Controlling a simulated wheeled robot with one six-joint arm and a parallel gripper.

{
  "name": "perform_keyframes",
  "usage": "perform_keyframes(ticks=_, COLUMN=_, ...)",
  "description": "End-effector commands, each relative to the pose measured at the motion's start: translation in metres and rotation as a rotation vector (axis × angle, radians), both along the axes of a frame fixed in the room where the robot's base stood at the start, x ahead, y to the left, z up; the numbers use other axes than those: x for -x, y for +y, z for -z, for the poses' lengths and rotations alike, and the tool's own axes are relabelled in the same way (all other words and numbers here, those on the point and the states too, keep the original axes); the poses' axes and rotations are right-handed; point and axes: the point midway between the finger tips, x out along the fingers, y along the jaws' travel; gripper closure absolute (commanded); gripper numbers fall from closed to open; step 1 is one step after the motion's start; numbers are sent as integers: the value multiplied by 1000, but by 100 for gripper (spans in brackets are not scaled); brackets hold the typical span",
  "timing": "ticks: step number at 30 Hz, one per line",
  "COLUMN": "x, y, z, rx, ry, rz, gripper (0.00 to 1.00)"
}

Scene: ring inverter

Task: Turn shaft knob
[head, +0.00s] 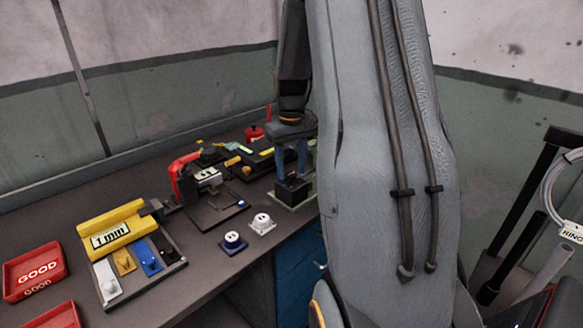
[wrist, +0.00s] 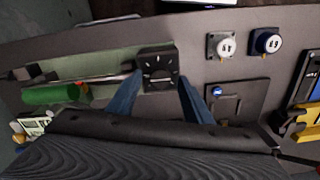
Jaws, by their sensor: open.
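A black block (wrist: 157,58) with a round marked dial on top, which looks like the shaft knob, shows in the wrist view. In the head view the black block (head: 293,190) stands on a pale green base (head: 292,204) near the bench's right edge. My gripper (head: 291,174) points down over it with its blue fingers apart. In the wrist view my gripper (wrist: 158,80) has one finger on each side of the block. I cannot tell whether the fingers touch it. The far end of the gripper is partly hidden in the head view.
A white button block (head: 262,223) and a dark blue one (head: 233,240) stand close by. A black plate (head: 216,208) with a red-handled device (head: 184,175) is left of the block. A yellow "1 mm" holder (head: 110,228) and red GOOD tray (head: 35,271) are farther left.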

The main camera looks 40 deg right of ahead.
Motion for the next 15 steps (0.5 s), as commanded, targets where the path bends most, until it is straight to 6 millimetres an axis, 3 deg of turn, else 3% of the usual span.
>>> perform_keyframes(ticks=11, x=0, y=0, z=9, rx=0, ry=-1, rz=0, gripper=54)
perform_keyframes(ticks=15, x=0, y=0, z=8, rx=0, ry=-1, rz=0, gripper=74)
